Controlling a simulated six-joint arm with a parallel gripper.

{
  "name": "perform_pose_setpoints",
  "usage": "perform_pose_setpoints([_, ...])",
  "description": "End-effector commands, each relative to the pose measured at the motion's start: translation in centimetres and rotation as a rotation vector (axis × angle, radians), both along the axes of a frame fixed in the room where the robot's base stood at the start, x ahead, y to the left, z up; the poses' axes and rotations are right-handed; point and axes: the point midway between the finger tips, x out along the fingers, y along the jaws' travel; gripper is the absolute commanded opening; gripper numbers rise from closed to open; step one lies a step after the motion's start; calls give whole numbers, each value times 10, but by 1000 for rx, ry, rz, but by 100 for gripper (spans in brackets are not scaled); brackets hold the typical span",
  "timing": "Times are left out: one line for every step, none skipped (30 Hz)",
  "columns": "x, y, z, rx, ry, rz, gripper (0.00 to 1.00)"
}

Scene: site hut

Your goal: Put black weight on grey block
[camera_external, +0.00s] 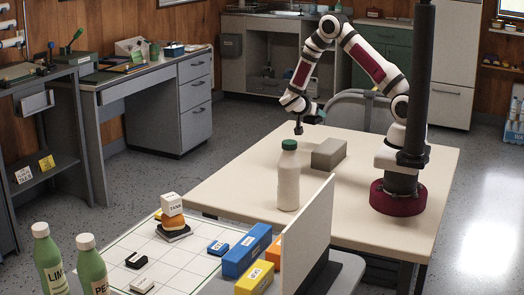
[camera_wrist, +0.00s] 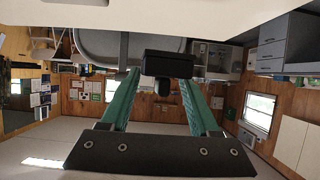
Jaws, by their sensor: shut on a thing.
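The black weight (camera_external: 298,130) hangs in the air over the far left part of the table, left of the grey block and higher than it. My gripper (camera_external: 300,117) is shut on it. In the wrist view the teal fingers of my gripper (camera_wrist: 164,82) close in on the black weight (camera_wrist: 168,65), which shows a wide dark body and a small knob. The grey block (camera_external: 328,154) lies on the cream table with its top bare. The exact finger contact is too small to make out in the external view.
A white bottle with a green cap (camera_external: 288,180) stands on the table (camera_external: 240,185) in front of the grey block, close to it. An upright pale panel (camera_external: 308,235) rises at the near edge. The table's left part is clear. A grey chair (camera_external: 358,108) stands behind the table.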

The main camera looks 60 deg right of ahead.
Motion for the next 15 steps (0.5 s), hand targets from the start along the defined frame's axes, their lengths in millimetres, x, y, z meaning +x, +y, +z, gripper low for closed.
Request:
perform_pose_setpoints([-5,-3,4,0,-2,-3,0])
perform_pose_setpoints([-9,-4,6,0,-2,-5,0])
perform_pose_setpoints([-15,-4,10,0,-2,-12,0])
perform_pose_setpoints([-22,-3,13,1,-2,-19,0])
perform_pose_setpoints([-30,-2,17,3,-2,-29,0])
perform_pose_setpoints([-43,0,22,4,-2,-44,0])
perform_pose_setpoints([-54,2,27,5,-3,-59,0])
perform_pose_setpoints([-65,5,32,6,-4,-75,0])
perform_pose_setpoints([-82,8,38,7,-2,-97,0])
perform_pose_setpoints([-95,10,42,8,-4,-112,0])
perform_pose_setpoints([-108,13,47,8,-3,-128,0])
perform_pose_setpoints([-125,17,52,8,-4,-151,0])
perform_pose_setpoints([-138,19,56,7,-4,-166,0])
perform_pose_setpoints([-150,21,59,7,-4,-181,0])
perform_pose_setpoints([-164,24,63,6,-3,-198,0])
